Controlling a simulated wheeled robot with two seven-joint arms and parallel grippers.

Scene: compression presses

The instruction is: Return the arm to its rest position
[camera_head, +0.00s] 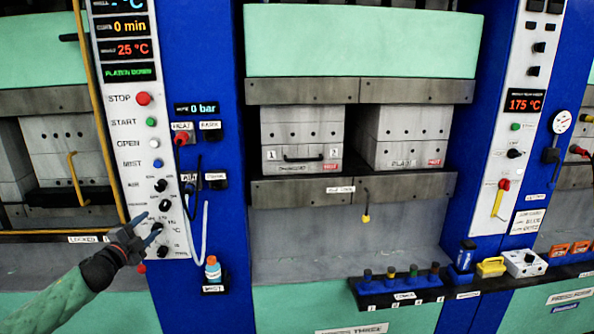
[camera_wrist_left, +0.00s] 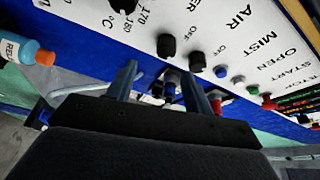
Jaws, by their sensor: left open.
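My left gripper (camera_head: 148,230) is open in front of the lower part of the white control panel (camera_head: 119,100), close to the black knobs near the °C dial. In the left wrist view my left gripper (camera_wrist_left: 158,85) shows its two fingers apart, with nothing held between them. Black knobs (camera_wrist_left: 167,46) on the panel lie just beyond the fingertips; I cannot tell whether a finger touches one. My left arm (camera_head: 60,305) reaches in from the lower left with a green sleeve. My right gripper is in neither view.
An orange-capped bottle (camera_head: 213,272) stands in a holder right of my left gripper. A white hose (camera_head: 204,235) hangs above it. The press (camera_head: 355,190) with metal mould blocks fills the middle. A black shelf (camera_head: 400,290) carries several coloured-top items. A yellow rail (camera_head: 98,110) runs left of the panel.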

